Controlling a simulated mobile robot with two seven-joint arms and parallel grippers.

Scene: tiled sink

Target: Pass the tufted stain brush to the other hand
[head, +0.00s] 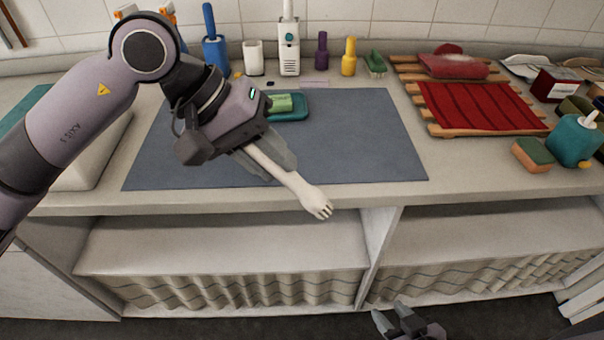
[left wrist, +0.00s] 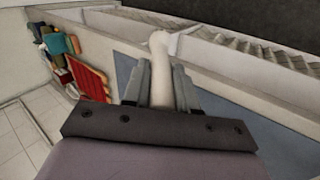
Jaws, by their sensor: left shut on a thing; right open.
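The stain brush (head: 290,181) is pale cream with a long handle and a rounded tufted end. It slants down to the right over the front edge of the counter. My left gripper (head: 272,160) is shut on its handle above the grey mat, with the tufted end sticking out past the fingers. In the left wrist view the brush (left wrist: 160,75) stands between the two fingers of the left gripper (left wrist: 161,88). My right gripper (head: 392,318) is open and empty at the bottom of the head view, low in front of the cabinet and apart from the brush.
A grey mat (head: 370,140) covers the middle counter. A teal soap dish (head: 291,113) with green soap sits on it. Bottles, including a yellow one (head: 348,60), line the wall. A red cloth on a wooden rack (head: 480,110), a sponge (head: 533,153) and a teal dispenser (head: 573,140) stand right.

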